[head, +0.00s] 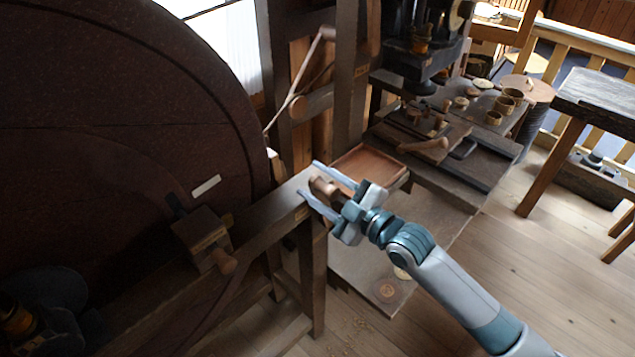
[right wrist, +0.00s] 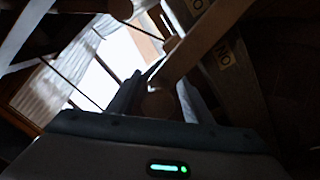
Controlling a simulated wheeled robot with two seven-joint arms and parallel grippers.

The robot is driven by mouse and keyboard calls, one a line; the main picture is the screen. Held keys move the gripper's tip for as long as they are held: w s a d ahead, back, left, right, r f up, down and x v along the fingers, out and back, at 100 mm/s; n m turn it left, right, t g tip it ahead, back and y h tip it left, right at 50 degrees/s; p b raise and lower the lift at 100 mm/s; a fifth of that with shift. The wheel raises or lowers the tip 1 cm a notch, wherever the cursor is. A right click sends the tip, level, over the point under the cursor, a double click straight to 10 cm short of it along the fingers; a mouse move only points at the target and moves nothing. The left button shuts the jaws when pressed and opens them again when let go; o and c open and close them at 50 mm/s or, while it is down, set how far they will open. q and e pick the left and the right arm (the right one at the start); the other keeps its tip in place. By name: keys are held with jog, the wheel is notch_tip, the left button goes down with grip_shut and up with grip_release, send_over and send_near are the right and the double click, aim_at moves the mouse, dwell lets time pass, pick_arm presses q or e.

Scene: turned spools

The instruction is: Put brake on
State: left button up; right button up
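A large dark brown wheel (head: 110,120) fills the left of the head view. A brown turned wooden handle (head: 323,187) is at the end of the beam by the wheel. My right gripper (head: 307,177) is open, with its two fingers on either side of this handle; I cannot tell whether they touch it. A pale wooden lever (head: 304,70) slants up behind. Which part is the brake is not clear. My left gripper is not in view.
A wooden beam (head: 262,222) runs along the wheel. A shallow brown tray (head: 372,166) lies just beyond my right gripper. A workbench with tools and small cups (head: 494,117) stands at the back right. Bare floor (head: 480,255) lies at the right.

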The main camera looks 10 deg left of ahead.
jog(key=shift+s+d+f, duration=0.15)
jog(key=shift+s+d, duration=0.15)
jog(key=shift+d, duration=0.1)
jog(key=b+v, duration=0.5)
jog(key=v, duration=1.1)
jog(key=shift+d+b, duration=0.2)
jog(key=shift+b, duration=0.15)
jog(key=shift+s, duration=0.1)
